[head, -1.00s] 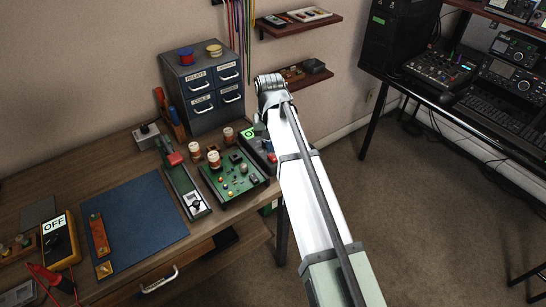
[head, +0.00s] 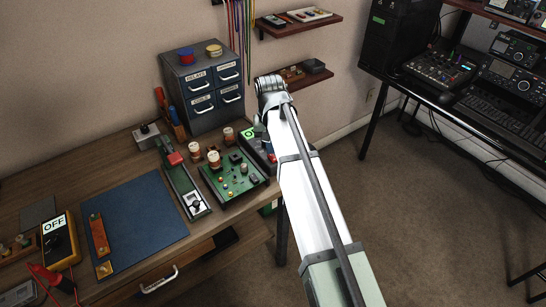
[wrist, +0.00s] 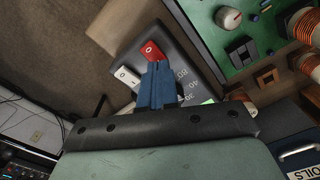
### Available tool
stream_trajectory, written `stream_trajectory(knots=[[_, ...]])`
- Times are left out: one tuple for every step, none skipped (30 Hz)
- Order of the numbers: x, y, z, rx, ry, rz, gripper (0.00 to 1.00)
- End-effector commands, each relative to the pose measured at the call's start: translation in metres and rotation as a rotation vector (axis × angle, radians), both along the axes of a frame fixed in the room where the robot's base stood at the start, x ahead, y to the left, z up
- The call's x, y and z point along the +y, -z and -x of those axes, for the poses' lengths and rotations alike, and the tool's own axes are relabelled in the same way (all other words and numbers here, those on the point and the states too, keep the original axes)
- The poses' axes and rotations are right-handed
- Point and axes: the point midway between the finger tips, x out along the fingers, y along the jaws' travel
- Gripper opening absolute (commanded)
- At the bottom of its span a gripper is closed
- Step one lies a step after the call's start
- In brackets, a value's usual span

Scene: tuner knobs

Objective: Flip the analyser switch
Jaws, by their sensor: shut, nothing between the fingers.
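The analyser appears to be the dark grey box (head: 254,145) at the right end of the bench, partly hidden behind my arm in the head view. In the wrist view its grey face (wrist: 183,58) carries printed numbers, a red switch part (wrist: 150,50) and a white part with markings (wrist: 127,76). My gripper (wrist: 157,68) is shut and empty, its blue fingertips over the face just below the red part. I cannot tell whether they touch it. In the head view my gripper (head: 261,130) is small and partly hidden by the wrist.
A green circuit board (head: 232,178) with copper coils lies just left of the box. A grey drawer cabinet (head: 204,85) stands behind. A yellow meter reading OFF (head: 60,240) is at far left.

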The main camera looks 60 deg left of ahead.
Motion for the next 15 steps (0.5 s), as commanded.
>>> stream_trajectory(knots=[[0.0, 0.0007, 0.0, 0.0, 0.0, 0.0, 0.0], [0.0, 0.0011, 0.0, 0.0, 0.0, 0.0, 0.0], [-0.0001, 0.0016, 0.0001, 0.0, 0.0, 0.0, 0.0], [-0.0001, 0.0019, 0.0001, 0.0, 0.0, 0.0, 0.0], [-0.0001, 0.0023, 0.0001, 0.0, 0.0, 0.0, 0.0], [-0.0001, 0.0028, 0.0001, 0.0, 0.0, 0.0, 0.0], [0.0, 0.0031, 0.0, 0.0, 0.0, 0.0, 0.0], [0.0, 0.0035, 0.0, 0.0, 0.0, 0.0, 0.0], [0.0, 0.0039, 0.0, 0.0, 0.0, 0.0, 0.0], [0.0, 0.0043, 0.0, 0.0, 0.0, 0.0, 0.0], [0.0, 0.0047, 0.0, 0.0, 0.0, 0.0, 0.0], [0.0, 0.0051, 0.0, 0.0, 0.0, 0.0, 0.0], [0.0, 0.0055, 0.0, 0.0, 0.0, 0.0, 0.0], [0.0001, 0.0058, -0.0001, 0.0, 0.0, 0.0, 0.0], [0.0, 0.0064, 0.0, 0.0, 0.0, 0.0, 0.0]])
